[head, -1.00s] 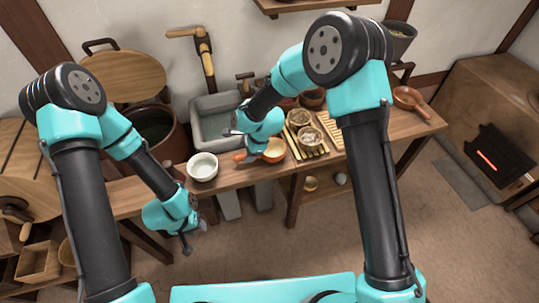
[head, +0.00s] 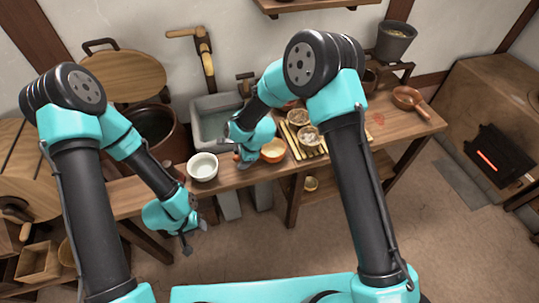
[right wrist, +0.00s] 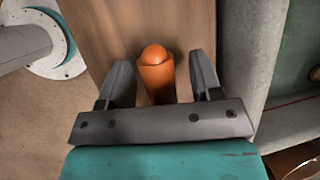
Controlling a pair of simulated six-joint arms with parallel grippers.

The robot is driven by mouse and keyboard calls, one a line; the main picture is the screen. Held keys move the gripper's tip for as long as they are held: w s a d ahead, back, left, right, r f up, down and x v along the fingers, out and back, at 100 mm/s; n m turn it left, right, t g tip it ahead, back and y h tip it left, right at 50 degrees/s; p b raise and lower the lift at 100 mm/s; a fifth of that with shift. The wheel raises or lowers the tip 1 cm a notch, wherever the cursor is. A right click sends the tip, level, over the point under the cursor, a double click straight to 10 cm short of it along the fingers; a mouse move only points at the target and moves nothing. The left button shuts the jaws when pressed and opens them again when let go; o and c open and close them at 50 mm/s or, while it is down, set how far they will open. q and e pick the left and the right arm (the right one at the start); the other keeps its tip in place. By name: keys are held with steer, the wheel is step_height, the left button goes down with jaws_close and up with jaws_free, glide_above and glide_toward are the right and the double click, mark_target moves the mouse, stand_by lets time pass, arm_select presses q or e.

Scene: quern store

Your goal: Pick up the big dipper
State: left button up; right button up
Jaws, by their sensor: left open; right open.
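An orange dipper (head: 274,152) lies near the front edge of the wooden table, its bowl to the right and its handle pointing left. My right gripper (head: 240,158) is at that handle, hiding most of it in the head view. In the right wrist view the orange handle (right wrist: 156,76) shows between the two open fingers of my right gripper (right wrist: 160,82), with gaps on both sides. A second, brown dipper (head: 407,97) lies at the table's right end. My left gripper (head: 195,237) is open and empty in front of the table. I cannot tell which dipper is bigger.
A white bowl (head: 203,166) stands just left of my right gripper. A grey basin (head: 206,118) is behind it. Slatted racks with small baskets (head: 308,136) lie to the right of the orange dipper. The table's right part (head: 385,125) is mostly clear.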

jaws_close()
stand_by(0.4)
steer(key=shift+r, duration=0.15)
steer(key=shift+r, duration=0.6)
step_height(320, 180, up, 2)
steer(key=shift+r, duration=0.15)
steer(key=s+d+r, duration=0.1)
steer(key=s, duration=1.5)
steer(key=shift+d+r, duration=0.15)
steer(key=shift+d, duration=0.15)
steer(key=shift+w+a, duration=0.1)
